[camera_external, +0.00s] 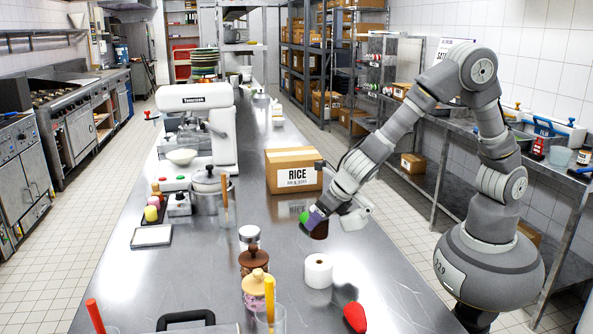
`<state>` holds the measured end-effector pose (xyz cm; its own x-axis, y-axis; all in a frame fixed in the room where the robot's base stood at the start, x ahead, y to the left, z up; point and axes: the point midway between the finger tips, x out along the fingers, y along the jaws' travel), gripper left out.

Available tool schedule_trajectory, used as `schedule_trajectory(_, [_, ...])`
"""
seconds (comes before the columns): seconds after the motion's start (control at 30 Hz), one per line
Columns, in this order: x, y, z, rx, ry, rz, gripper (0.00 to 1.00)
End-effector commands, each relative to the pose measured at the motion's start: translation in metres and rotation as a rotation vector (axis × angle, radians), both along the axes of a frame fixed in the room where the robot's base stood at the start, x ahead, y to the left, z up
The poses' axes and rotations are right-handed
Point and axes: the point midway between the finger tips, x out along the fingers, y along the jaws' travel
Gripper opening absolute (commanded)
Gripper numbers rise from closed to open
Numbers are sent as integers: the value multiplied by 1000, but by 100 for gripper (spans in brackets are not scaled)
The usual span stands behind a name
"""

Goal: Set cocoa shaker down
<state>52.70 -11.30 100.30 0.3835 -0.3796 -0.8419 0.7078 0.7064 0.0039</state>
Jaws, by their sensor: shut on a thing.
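The cocoa shaker (319,231) shows as a small dark brown body under my gripper (316,217). My gripper reaches down from the right and is shut on it. The purple and green parts at the fingers hide its upper part. It is over the steel counter (365,262), in front of the rice box. I cannot tell whether its base touches the counter.
The rice carton (293,169) stands just behind my gripper. Jars (254,262) and a silver-lidded shaker (249,237) stand to the left. Counter to the right is clear.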

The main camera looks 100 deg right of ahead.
Motion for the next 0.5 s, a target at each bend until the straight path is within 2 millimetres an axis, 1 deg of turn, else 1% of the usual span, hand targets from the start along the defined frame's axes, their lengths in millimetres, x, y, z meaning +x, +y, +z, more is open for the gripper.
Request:
schedule_trajectory(0.03, [-1, 0, -14, -1, 3, 1, 29])
schedule_trajectory(0.1, [-1, 1, -29, -1, 4, 1, 29])
schedule_trajectory(0.17, [-2, 0, -37, -1, 3, 1, 29])
schedule_trajectory(0.4, [-1, 0, -34, -1, 1, -1, 29])
schedule_trajectory(0.5, [-2, 0, -37, -1, 1, -1, 29])
